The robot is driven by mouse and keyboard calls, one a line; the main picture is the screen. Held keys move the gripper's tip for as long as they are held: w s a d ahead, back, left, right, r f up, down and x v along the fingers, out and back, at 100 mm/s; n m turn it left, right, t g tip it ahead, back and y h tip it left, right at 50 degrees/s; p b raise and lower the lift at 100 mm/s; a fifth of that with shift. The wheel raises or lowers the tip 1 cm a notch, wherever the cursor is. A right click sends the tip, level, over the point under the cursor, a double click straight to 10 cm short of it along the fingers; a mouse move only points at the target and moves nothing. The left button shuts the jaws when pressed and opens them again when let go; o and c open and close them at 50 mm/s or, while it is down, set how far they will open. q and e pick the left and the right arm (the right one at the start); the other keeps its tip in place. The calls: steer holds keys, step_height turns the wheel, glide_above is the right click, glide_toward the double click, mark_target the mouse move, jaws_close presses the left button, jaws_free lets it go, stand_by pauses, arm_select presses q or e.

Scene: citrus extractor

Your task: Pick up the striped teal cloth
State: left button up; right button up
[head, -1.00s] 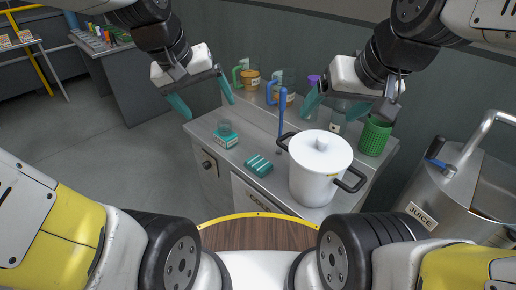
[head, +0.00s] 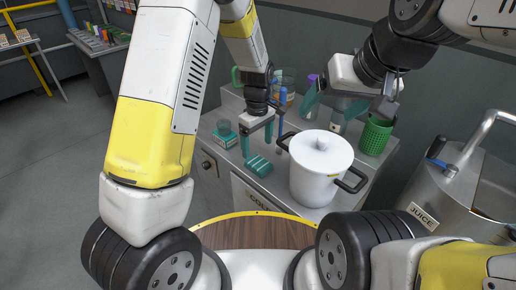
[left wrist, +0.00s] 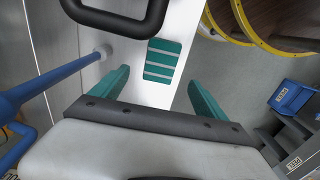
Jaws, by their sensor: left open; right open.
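The striped teal cloth (head: 258,166) lies flat on the steel counter, left of the white pot. It also shows in the left wrist view (left wrist: 162,61), teal with pale stripes, beyond the fingertips. My left gripper (head: 257,140) is open and empty above the cloth's far side, its teal fingers pointing down. In the left wrist view its fingers (left wrist: 158,83) are spread to either side below the cloth, not touching it. My right gripper (head: 326,106) is open and empty above the back of the counter, behind the pot.
The lidded white pot (head: 320,168) with black handles stands close right of the cloth. A blue upright handle (head: 282,112) rises beside my left gripper.

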mark_target(258, 162)
arm_select(q)
steer(key=f, duration=0.7)
steer(key=shift+s+d+f, duration=0.15)
steer(key=shift+s+f, duration=0.05)
steer(key=shift+f, duration=0.05)
steer(key=c, duration=1.5)
steer(key=shift+o, duration=0.2)
steer(key=shift+r, duration=0.45)
steer(key=r, duration=0.1)
steer(key=s+r, duration=0.1)
steer(key=r, duration=0.1)
steer(key=s+r, duration=0.1)
steer(key=s, duration=1.4)
